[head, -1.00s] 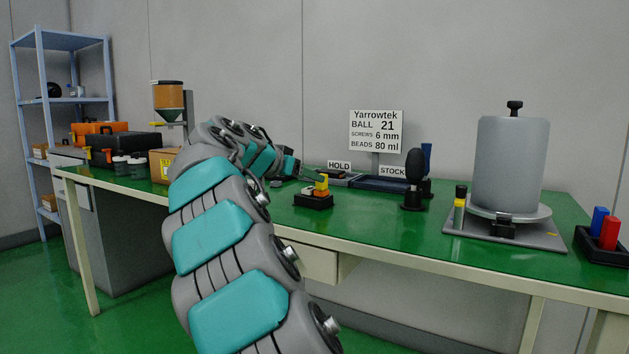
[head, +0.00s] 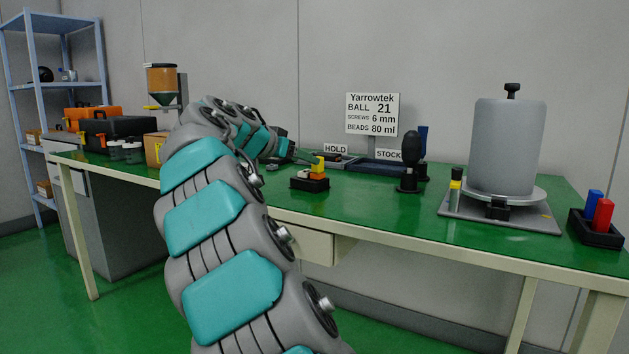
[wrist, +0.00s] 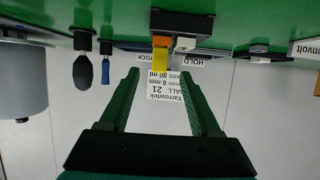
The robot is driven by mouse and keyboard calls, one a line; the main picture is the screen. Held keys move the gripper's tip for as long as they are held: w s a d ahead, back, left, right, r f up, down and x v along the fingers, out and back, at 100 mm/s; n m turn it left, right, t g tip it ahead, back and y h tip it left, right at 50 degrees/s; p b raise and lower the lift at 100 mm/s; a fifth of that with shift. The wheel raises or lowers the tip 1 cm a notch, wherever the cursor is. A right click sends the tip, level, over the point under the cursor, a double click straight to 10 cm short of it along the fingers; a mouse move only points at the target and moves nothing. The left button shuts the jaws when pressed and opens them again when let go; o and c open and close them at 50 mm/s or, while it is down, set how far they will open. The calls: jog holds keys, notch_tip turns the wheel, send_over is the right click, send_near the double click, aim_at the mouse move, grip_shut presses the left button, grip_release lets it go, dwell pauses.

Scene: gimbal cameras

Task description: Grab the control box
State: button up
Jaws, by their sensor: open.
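What looks like the control box is a small black box (head: 310,183) with an orange block and a yellow upright part on top. It stands on the green bench top near the front edge. In the wrist view, which is upside down, the box (wrist: 180,22) is at the top, with its yellow part pointing down between and beyond the fingertips. My gripper (wrist: 161,78) is open and empty, with dark green fingers apart. In the head view, my gripper (head: 302,158) is small and partly hidden by my arm, just left of the box's yellow part; contact cannot be told.
A black bulb-shaped tool (head: 410,160) stands right of the box, and a grey cylinder (head: 507,145) on a plate is further right. HOLD and STOCK trays (head: 375,166) lie behind. A dispenser (head: 163,85) and black case (head: 115,130) are at left.

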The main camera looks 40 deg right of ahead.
aim_at(306, 180)
jog(key=shift+o, duration=1.3)
jog(key=shift+a+r+p, duration=0.2)
jog(key=shift+r+p, duration=0.1)
jog(key=shift+p, duration=0.1)
jog(key=o, duration=0.3)
jog(key=a+p, duration=0.1)
jog(key=a+r+p, duration=0.1)
jog(key=p, duration=0.1)
jog(key=shift+w, duration=0.2)
jog(key=shift+w+a+f+p, duration=0.1)
jog(key=shift+a+f+p, duration=0.15)
jog(key=shift+p, duration=0.5)
jog(key=shift+f+p, duration=0.85)
jog(key=shift+p, duration=0.05)
jog(key=shift+d+f, duration=0.1)
jog(key=shift+f, duration=0.25)
jog(key=shift+f+x, duration=0.2)
jog(key=shift+x, duration=1.05)
jog(key=shift+p+x, duration=0.7)
jog(key=shift+x, duration=1.95)
